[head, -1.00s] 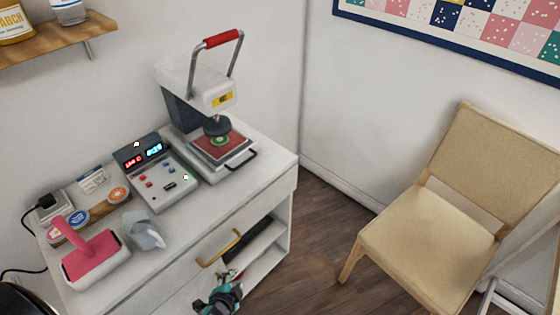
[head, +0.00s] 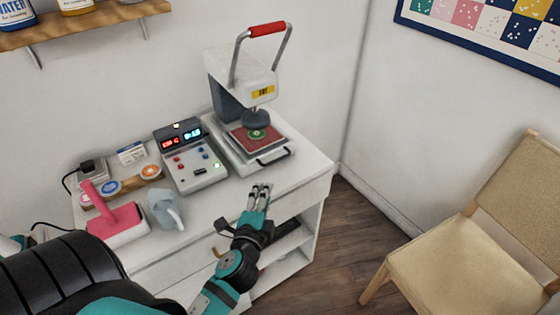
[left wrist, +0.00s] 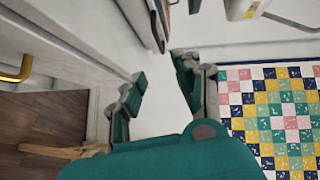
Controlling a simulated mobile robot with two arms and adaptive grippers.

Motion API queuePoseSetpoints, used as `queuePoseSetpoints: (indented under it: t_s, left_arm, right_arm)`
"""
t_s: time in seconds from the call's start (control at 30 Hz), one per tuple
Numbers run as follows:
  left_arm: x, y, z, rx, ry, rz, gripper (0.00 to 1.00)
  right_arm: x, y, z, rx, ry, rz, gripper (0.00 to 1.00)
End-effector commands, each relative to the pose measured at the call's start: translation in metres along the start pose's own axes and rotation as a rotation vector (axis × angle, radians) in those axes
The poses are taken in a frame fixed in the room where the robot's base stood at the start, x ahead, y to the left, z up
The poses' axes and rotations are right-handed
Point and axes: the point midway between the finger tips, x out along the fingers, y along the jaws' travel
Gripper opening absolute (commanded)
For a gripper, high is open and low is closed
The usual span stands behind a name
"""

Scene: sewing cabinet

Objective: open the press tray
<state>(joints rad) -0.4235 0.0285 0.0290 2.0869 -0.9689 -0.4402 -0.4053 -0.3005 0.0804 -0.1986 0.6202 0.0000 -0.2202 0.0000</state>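The press tray (head: 256,144) is a flat plate with a red pad and a green emblem, and it sits beneath the dark press head (head: 256,118). Its black bar handle (head: 273,158) sticks out at the front. The white press (head: 240,78) has its red lever grip (head: 267,29) raised. My left gripper (head: 260,188) is in front of and below the tray handle in the head view, near the cabinet's front edge, and apart from the handle. In the left wrist view its fingers (left wrist: 160,85) are spread with nothing between them. My right gripper is not seen.
The control box (head: 190,160), a pink-handled tool (head: 113,220) and a grey-blue object (head: 165,209) stand left of the press on the white cabinet (head: 310,160). A wooden chair (head: 455,245) is at right. The floor between is clear.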

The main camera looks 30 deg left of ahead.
Motion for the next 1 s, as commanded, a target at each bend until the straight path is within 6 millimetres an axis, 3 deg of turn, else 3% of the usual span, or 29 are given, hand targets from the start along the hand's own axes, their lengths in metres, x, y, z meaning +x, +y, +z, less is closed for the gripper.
queuePoseSetpoints:
  t_s: [0.7, 1.0]
  left_arm:
    - [0.142, 0.0, 0.0, -0.002, 0.0, 0.002, 0.33]
    - [0.168, 0.001, 0.0, -0.002, 0.0, 0.003, 0.33]
  right_arm:
    - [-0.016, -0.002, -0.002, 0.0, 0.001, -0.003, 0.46]
    - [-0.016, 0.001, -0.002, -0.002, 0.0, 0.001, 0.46]
